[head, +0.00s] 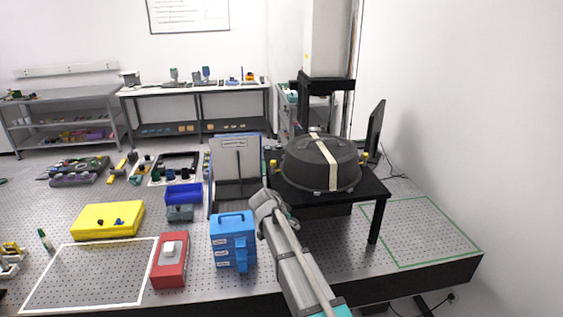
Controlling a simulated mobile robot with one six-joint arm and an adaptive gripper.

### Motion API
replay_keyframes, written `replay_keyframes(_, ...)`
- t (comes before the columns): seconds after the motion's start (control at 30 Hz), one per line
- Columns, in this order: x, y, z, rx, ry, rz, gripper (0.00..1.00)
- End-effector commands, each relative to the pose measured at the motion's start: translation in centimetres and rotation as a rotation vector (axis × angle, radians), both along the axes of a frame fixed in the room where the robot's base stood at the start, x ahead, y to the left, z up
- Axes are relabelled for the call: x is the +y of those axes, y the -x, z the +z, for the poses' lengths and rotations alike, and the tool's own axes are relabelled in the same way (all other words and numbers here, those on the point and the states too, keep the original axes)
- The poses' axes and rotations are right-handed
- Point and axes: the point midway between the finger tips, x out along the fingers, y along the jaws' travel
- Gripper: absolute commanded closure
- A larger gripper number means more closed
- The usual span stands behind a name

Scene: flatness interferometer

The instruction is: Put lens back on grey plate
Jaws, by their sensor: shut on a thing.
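My arm reaches up from the bottom of the head view. Its end, my gripper (272,203), is in front of the left edge of a black stand (290,194). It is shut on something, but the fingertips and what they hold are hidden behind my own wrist. A large dark round dome (305,165) with a beige strap sits on the stand, just right of and beyond my gripper. I cannot make out a lens. I cannot tell which surface is the grey plate.
A blue drawer box (232,240) and a red box (169,262) stand left of my arm. An upright framed panel (236,170) is behind them. A yellow case (107,220) lies further left. The white-outlined area (95,275) and green-outlined area (420,230) are clear.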

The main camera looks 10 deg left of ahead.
Motion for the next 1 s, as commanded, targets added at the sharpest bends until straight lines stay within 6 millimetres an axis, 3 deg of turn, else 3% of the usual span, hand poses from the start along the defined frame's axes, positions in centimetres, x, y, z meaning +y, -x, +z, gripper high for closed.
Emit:
replay_keyframes(0.03,0.0,0.0,-1.7,0.000,0.000,0.000,0.80)
replay_keyframes(0.3,-0.1,0.0,-4.4,0.000,0.000,0.000,0.80)
replay_keyframes(1.0,-0.1,0.0,-4.7,0.000,0.000,-0.001,0.80)
